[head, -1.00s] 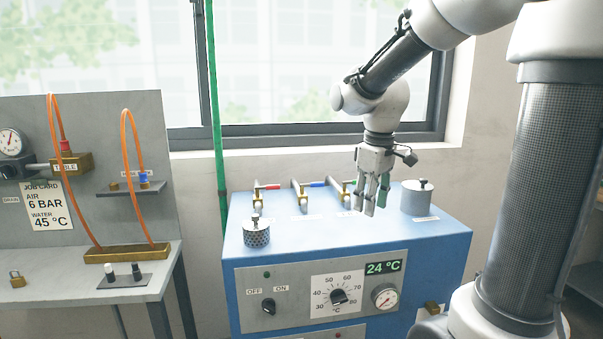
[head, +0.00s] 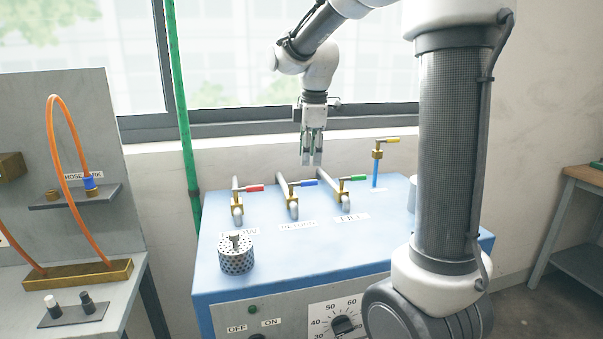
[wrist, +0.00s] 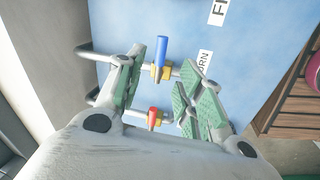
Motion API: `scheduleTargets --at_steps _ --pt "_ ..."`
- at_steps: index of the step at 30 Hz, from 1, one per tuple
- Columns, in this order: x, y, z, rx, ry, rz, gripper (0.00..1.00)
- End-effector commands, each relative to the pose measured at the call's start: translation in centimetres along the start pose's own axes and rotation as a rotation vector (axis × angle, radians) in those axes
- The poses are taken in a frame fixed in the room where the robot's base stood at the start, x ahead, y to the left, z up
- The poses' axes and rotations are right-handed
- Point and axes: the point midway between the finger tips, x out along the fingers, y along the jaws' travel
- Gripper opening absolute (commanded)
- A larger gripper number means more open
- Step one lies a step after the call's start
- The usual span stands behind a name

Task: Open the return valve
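The return valve is the middle one on top of the blue cabinet, with a blue lever (head: 304,183) and brass body. In the wrist view its blue lever (wrist: 161,52) lies crosswise to its grey pipe, and a partly hidden label ending in "URN" is beside it. My gripper (head: 312,163) points down above the cabinet's back, near the blue lever in the head view. In the wrist view my gripper (wrist: 165,85) has its green-padded fingers spread apart, with the blue-lever valve visible between them. Nothing is held.
A red-lever valve (head: 248,188) stands left, a green-lever valve (head: 350,180) right, and a yellow-lever valve (head: 380,142) behind right. A perforated metal cylinder (head: 236,254) stands at the cabinet's front left. A bench with an orange hose (head: 73,190) is further left.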

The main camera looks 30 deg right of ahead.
Motion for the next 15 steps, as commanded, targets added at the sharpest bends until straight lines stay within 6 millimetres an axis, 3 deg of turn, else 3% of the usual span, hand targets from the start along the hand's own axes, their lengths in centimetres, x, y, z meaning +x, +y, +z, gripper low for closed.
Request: scheduleTargets --at_steps 10,15 --pt "0.2 0.0 0.0 -0.158 -0.001 -0.001 0.37" --pt "2.4 -0.1 0.1 -0.166 -0.002 -0.003 0.37"
